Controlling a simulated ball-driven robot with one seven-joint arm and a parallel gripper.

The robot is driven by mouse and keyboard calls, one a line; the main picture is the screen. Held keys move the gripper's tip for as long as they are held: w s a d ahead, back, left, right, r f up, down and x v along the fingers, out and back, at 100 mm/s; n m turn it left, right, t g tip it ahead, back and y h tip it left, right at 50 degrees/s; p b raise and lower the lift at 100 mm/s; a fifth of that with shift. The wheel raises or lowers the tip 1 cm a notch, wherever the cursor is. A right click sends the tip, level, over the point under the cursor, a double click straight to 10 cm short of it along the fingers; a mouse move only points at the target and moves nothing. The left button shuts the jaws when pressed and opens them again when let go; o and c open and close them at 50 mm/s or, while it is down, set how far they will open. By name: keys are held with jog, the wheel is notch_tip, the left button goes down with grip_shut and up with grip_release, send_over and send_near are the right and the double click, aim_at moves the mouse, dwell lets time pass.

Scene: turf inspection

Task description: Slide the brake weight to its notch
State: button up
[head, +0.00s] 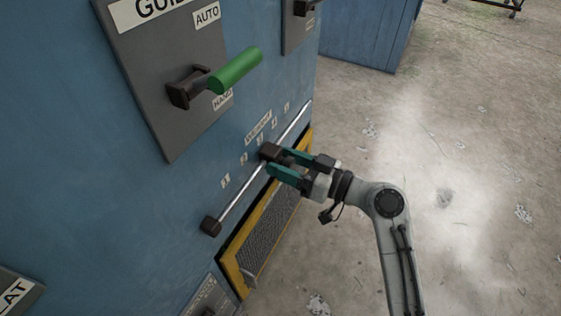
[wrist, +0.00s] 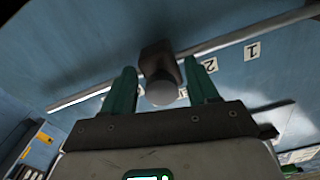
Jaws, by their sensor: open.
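The brake weight (head: 268,151) is a dark brown block on a slanted metal rod (head: 240,189) on the blue machine face. It sits about level with the 3 label (head: 260,140), near the middle of the rod. In the wrist view the weight (wrist: 157,58) has a round grey knob (wrist: 161,94) facing me. My gripper (head: 276,160) is open, with its teal fingers at the weight. In the wrist view its fingers (wrist: 160,68) stand on either side of the weight and knob, with a gap visible on each side of the knob. The notches themselves are not clear.
A green-handled lever (head: 236,70) sticks out of a grey plate above the rod. A yellow-framed mesh opening (head: 269,233) lies below the rod. A dark end block (head: 211,226) closes the rod's lower end. Concrete floor (head: 450,190) is open at right.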

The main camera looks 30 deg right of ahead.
jog(key=shift+w+a, duration=0.45)
jog(key=shift+w, duration=0.1)
jog(key=shift+c, duration=0.2)
grip_shut()
